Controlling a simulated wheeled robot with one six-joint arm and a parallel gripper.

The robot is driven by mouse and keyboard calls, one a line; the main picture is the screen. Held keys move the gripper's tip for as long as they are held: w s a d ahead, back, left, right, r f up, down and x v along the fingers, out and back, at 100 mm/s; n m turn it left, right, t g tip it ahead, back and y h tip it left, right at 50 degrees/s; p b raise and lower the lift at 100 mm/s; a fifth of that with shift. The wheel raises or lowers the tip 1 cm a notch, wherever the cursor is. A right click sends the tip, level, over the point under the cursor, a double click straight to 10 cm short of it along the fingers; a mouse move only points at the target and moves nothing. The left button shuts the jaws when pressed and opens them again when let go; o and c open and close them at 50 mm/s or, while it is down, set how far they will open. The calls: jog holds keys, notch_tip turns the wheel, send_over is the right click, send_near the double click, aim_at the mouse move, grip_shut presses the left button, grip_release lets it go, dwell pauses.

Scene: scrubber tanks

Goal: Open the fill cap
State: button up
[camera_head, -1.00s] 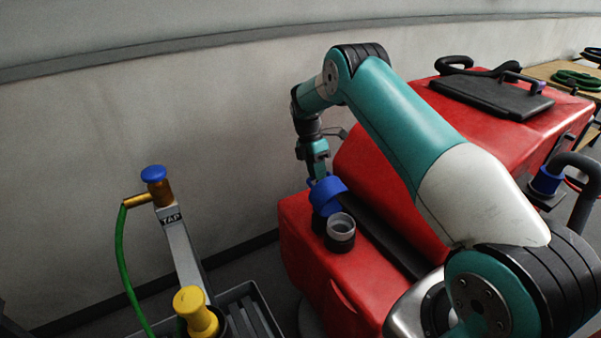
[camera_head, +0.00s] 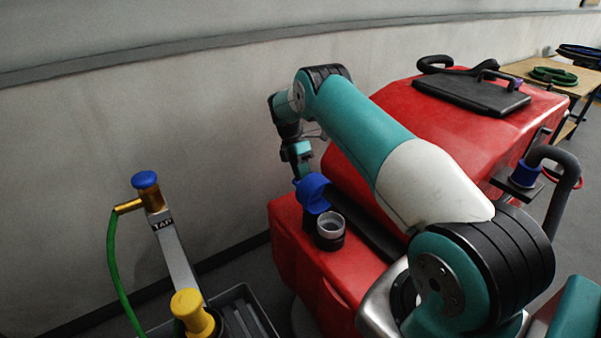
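The blue fill cap (camera_head: 312,194) stands tipped up on the red scrubber tank (camera_head: 300,255), beside the round fill neck (camera_head: 330,229). The neck's grey-white mouth is uncovered and faces up. My gripper (camera_head: 299,177) points down at the far side of the raised cap, very close to it. Whether it touches the cap cannot be told. Its fingertips are partly hidden behind the cap, so I cannot see whether they are apart or closed.
A tap post with a blue knob (camera_head: 145,180) and green hose (camera_head: 114,265) stands at left. A yellow fitting (camera_head: 190,308) sits by a grey tray (camera_head: 243,292). A black lid (camera_head: 472,94) lies on the red body. A wall runs behind; a table with coiled hoses (camera_head: 553,76) is at far right.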

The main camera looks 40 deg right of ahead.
jog(key=o, duration=0.4)
jog(key=shift+r, duration=0.1)
notch_tip(320, 180, up, 20)
jog(key=p, duration=1.2)
